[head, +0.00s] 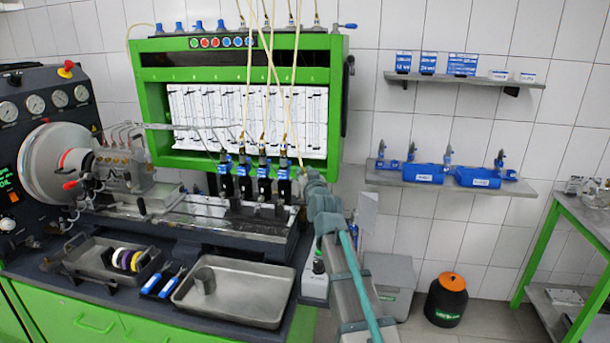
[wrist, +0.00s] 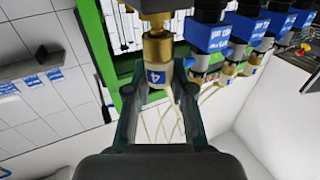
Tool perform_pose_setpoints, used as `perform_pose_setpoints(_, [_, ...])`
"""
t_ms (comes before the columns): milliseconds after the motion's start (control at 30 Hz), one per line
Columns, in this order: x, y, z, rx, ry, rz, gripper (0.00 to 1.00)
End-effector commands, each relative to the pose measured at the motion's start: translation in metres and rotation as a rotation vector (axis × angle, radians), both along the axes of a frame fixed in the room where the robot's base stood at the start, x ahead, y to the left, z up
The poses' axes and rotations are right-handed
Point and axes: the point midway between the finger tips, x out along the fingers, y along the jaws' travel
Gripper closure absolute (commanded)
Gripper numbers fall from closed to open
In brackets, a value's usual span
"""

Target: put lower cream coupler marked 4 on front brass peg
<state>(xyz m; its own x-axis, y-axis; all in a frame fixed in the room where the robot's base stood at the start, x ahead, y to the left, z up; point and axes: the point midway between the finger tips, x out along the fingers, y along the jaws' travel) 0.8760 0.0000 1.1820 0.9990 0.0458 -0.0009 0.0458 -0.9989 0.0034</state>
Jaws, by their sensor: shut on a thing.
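In the wrist view my gripper (wrist: 156,90) is shut on the cream coupler (wrist: 160,89), one finger on each side. The coupler carries a blue label with a white 4. A brass fitting (wrist: 157,48) lines up with the coupler at its upper end in the picture; I cannot tell whether this is the front brass peg or how far the two are joined. In the head view my gripper (head: 312,184) is at the right end of the row of blue-black injectors, and the coupler is too small or hidden to make out.
Several injectors with blue labels (wrist: 208,36) stand close to the right of my gripper in the wrist view. Thin cream hoses (head: 272,85) hang before the green frame (head: 155,100). A metal tray (head: 250,312) lies on the bench below. Wall shelves (head: 465,82) are at the right.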

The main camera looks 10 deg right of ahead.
Motion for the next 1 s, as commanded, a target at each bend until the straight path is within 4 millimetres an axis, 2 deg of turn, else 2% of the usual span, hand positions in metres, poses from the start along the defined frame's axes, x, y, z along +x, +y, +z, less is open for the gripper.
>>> perform_pose_setpoints(467, [0.000,0.000,0.000,0.000,0.000,0.000,1.00])
perform_pose_setpoints(1000, [0.000,0.000,-0.010,0.000,0.000,0.000,1.00])
